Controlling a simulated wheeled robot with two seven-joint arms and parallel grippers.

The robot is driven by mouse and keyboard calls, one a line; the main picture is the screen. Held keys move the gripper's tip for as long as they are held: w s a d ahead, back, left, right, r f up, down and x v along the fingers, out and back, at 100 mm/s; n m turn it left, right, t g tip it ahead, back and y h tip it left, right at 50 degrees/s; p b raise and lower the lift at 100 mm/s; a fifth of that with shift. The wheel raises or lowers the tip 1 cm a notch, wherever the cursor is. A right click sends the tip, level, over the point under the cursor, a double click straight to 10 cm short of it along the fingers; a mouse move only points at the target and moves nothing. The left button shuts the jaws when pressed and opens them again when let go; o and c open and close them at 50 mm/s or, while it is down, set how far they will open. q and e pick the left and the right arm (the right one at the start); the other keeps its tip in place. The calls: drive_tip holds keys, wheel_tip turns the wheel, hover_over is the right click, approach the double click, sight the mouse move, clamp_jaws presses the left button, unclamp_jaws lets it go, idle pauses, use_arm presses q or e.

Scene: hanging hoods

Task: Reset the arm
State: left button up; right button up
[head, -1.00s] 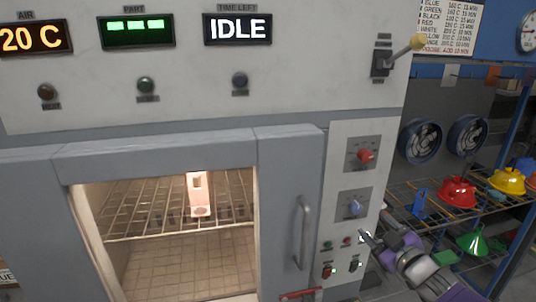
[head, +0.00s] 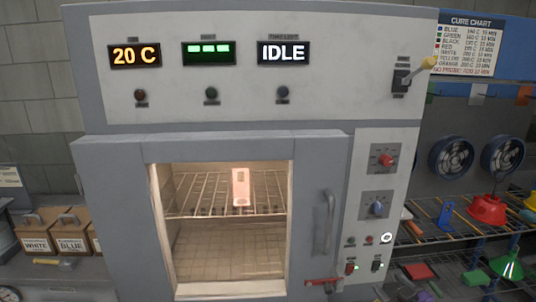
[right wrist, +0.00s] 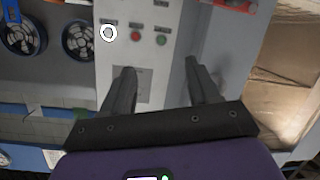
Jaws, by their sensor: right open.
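My right gripper shows best in the right wrist view (right wrist: 160,78). Its two dark fingers are apart with nothing between them, and they point at the lower control panel (right wrist: 125,60) of the grey oven. That view is turned about upside down. In the head view only a little of my right arm may show at the bottom edge, and the fingers cannot be made out. The oven (head: 240,131) stands in front of me, its displays reading 20 C and IDLE. A pale part (head: 241,188) is on the wire rack behind the window. My left gripper is not in view.
A yellow-tipped lever (head: 428,63) is at upper right. Shelves with a red hood (head: 487,210) stand at right. Boxes (head: 74,229) stand at left.

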drive_tip(key=s+a+f+m+g, duration=0.2)
drive_tip(key=a+f, duration=0.2)
drive_tip(key=f, duration=0.4)
drive_tip(key=s+a+f+m+g+y, duration=0.1)
drive_tip(key=s+a+f+g, duration=0.15)
drive_tip(key=f, duration=0.55)
drive_tip(key=s+a+f+m+g, duration=0.15)
drive_tip(key=a+f, duration=0.25)
drive_tip(key=f, duration=0.4)
drive_tip(key=s+a+f+m+g, duration=0.1)
drive_tip(key=s+a+f+g, duration=0.3)
drive_tip(key=s+f, duration=0.4)
drive_tip(key=s+a+f+m+g+y, duration=0.1)
drive_tip(key=s+a+f+m+g, duration=0.1)
drive_tip(key=s+a+f+g, duration=0.2)
drive_tip(key=s+a+f, duration=0.3)
drive_tip(key=s+f, duration=0.1)
drive_tip(key=s, duration=0.4)
drive_tip(key=shift+s+a, duration=0.2)
drive_tip(key=shift+s, duration=0.05)
drive_tip(key=shift+m, duration=0.25)
